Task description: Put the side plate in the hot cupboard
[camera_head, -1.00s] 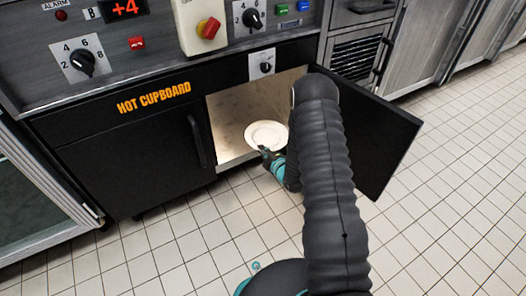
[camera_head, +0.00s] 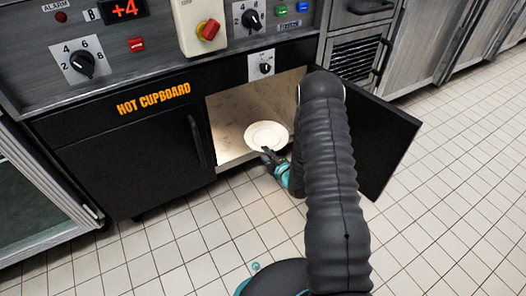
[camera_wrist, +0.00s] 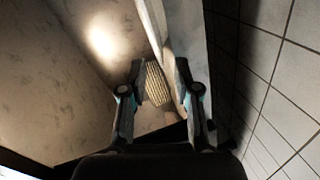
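The white side plate (camera_head: 266,136) is at the open front of the hot cupboard (camera_head: 224,118), its upper face towards the head camera. It seems to rest on the cupboard floor near the front edge; its underside is hidden. My gripper (camera_head: 267,154) is at the plate's near rim, just outside the opening. I cannot pick out the plate for certain there. The pale cupboard interior (camera_wrist: 60,70) fills the left of that view.
The black cupboard door (camera_head: 375,135) stands open on the right, close beside my arm. A closed black door with a handle (camera_head: 198,140) is on the left. The control panel with knobs (camera_head: 82,65) is above.

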